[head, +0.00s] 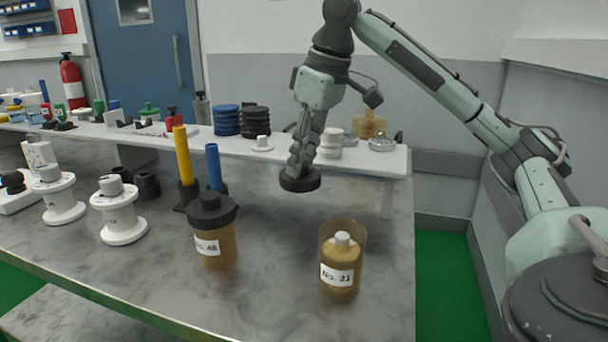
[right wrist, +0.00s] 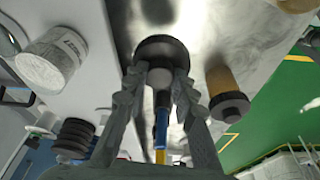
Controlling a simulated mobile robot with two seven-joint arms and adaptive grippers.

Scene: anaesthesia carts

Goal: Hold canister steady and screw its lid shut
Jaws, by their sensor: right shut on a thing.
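My right gripper (head: 302,160) is shut on a round black lid (head: 300,180) and holds it level above the table. In the right wrist view the fingers (right wrist: 164,78) close on this lid (right wrist: 162,48). An open amber canister (head: 340,285) with a white label stands upright at the front right of the table. A white-topped piece shows inside its open mouth. The lid is above, behind and left of this canister, apart from it. A second amber canister (head: 216,243) with a black lid on stands to the left. My left gripper is not in view.
A raised white shelf (head: 370,161) behind the gripper holds stacks of blue discs (head: 227,120), black discs (head: 256,121) and other parts. White spools (head: 120,212) and upright yellow (head: 182,155) and blue rods stand at left. The table is clear between the lid and the open canister.

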